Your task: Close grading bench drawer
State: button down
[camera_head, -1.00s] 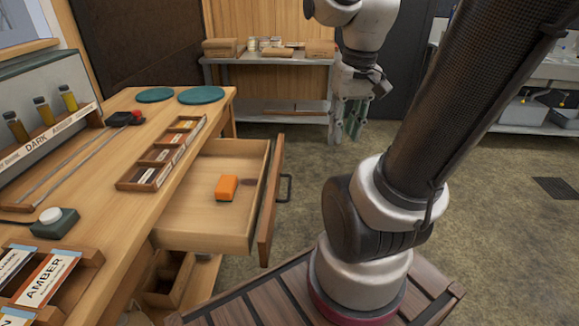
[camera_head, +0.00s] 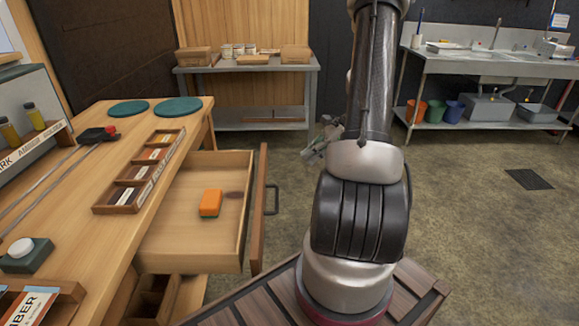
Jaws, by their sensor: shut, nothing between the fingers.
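The grading bench drawer (camera_head: 189,248) is pulled well out from the right side of the wooden bench (camera_head: 85,232). Its front panel (camera_head: 257,210) carries a dark bar handle (camera_head: 272,198) facing right. An orange block (camera_head: 210,203) lies inside on the drawer floor. My gripper (camera_head: 311,156) shows to the left of my upright arm, beyond the drawer handle and to its right in the picture. It is shut, empty and apart from the drawer. Part of it is hidden behind the arm.
On the bench are a compartment tray (camera_head: 140,170), two green discs (camera_head: 178,107) and a dark block with a white knob (camera_head: 26,254). A shelf table (camera_head: 250,68) stands at the back, a sink counter (camera_head: 490,65) at the right.

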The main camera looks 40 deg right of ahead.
jog(key=w+a+r+x, duration=0.1)
jog(key=r+x, duration=0.1)
jog(key=x, duration=1)
jog(key=shift+a, duration=0.5)
jog(key=shift+w+f, duration=0.1)
jog(key=shift+w, duration=0.05)
jog(key=w+a, duration=0.5)
jog(key=a, duration=0.2)
jog(key=w+a, duration=0.5)
jog(key=a, duration=0.3)
jog(key=w+a, duration=0.5)
jog(key=a, duration=0.2)
jog(key=shift+a, duration=0.2)
jog(key=shift+w+a, duration=0.2)
jog(key=shift+a, duration=0.1)
